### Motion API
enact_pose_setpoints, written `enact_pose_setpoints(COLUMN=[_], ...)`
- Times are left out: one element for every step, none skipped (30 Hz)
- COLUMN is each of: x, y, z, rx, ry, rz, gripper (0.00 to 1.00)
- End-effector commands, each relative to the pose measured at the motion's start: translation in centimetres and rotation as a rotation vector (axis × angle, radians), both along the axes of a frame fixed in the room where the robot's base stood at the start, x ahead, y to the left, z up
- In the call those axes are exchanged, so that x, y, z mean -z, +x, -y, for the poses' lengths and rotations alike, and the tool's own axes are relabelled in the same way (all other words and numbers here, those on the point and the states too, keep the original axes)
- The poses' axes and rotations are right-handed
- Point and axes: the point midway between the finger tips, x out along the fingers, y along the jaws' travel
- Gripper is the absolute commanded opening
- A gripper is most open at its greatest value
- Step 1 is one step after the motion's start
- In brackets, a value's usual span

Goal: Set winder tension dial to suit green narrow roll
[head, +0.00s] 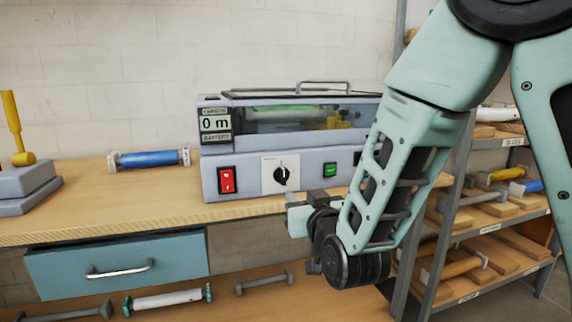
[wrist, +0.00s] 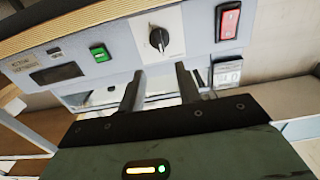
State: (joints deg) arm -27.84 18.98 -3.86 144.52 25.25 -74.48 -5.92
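The winder tension dial (head: 281,176) is a black knob on a white plate on the laminator's (head: 240,182) front panel. It also shows in the wrist view (wrist: 158,40). Its pointer mark looks roughly upward in the head view, but the exact setting is too small to read. A green roll (head: 283,112) shows behind the laminator's clear window, partly obscured by reflections. My gripper (head: 298,214) is in front of and below the dial, apart from it. In the wrist view my gripper (wrist: 160,88) has its two fingers spread with nothing between them.
A red switch (head: 227,180) and a green button (head: 330,169) flank the dial. A display (head: 215,124) reads 0 m. A blue roll (head: 150,158) lies on the bench (head: 130,200). A drawer (head: 118,268) is below; shelves with rolls (head: 490,205) stand at right.

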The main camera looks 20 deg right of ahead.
Motion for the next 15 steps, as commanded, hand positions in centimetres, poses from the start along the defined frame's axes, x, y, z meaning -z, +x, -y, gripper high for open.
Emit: enact_pose_setpoints(x=[-0.5,-0.2,0.0,0.0,0.0,0.0,0.0,0.0,0.0,0.0,0.0,0.0,0.0,0.0,0.0], y=[0.1,0.8,1.8,2.4,3.1,3.9,4.5,5.2,6.0,6.6,7.2,7.9,8.4,8.9,9.5], z=[0.0,0.1,0.1,0.1,0.1,0.1,0.1,0.1,0.1,0.1,0.1,0.1,0.1,0.1,0.1], rx=[-0.002,0.0,0.001,0.001,0.001,0.001,0.001,0.0,0.0,0.0,0.001,0.001,0.001,0.0,-0.001], ry=[-0.001,0.002,0.002,0.002,0.002,0.002,0.002,0.002,0.001,0.001,0.002,0.001,0.001,0.001,0.001], rz=[-0.006,-0.001,0.001,0.001,0.001,0.001,0.0,0.0,0.001,0.0,0.0,0.001,0.0,-0.001,0.0], gripper=[0.34,0.34,0.34,0.34,0.34,0.34,0.34,0.34,0.34,0.34,0.34,0.34,0.34,0.34,0.34])
